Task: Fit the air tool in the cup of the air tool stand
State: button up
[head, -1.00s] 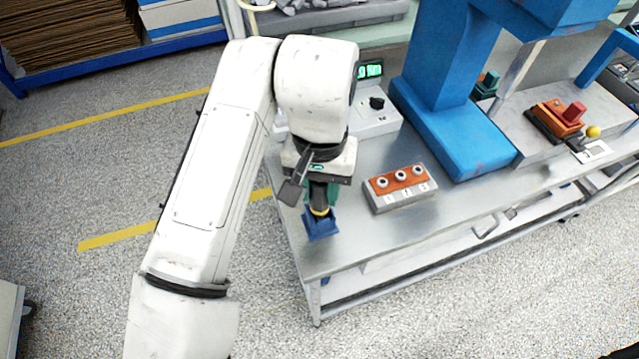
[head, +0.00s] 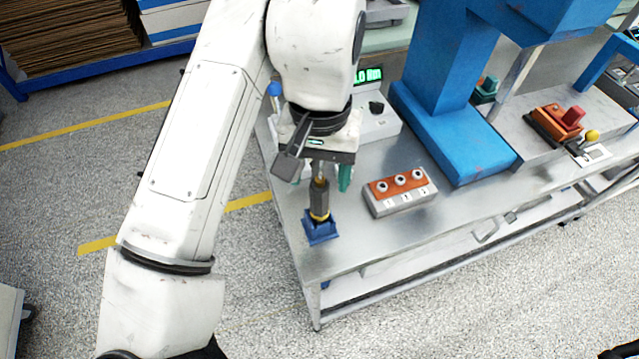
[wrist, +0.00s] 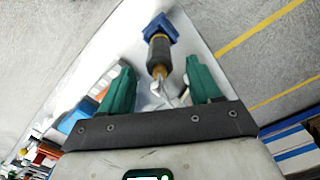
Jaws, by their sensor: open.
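The air tool (head: 319,200), dark-bodied with a brass-coloured upper part and a yellow ring low down, stands upright in the blue air tool stand (head: 321,233) near the table's front left corner. In the wrist view the tool (wrist: 159,56) points away from me with its lower end in the blue stand (wrist: 160,27). My gripper (head: 330,185) is open above the tool. Its green fingers (wrist: 160,82) are spread on either side of the tool's near end, with a gap on both sides. The inside of the cup is hidden.
A grey box with an orange top and several round sockets (head: 401,190) stands right of the stand. Behind are a meter with a green display (head: 369,74) and a blue press frame (head: 455,130). The table front (head: 380,235) is bare.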

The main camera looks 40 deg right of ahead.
notch_tip(320, 180, up, 5)
jog(key=shift+r, duration=0.15)
dwell(0.7)
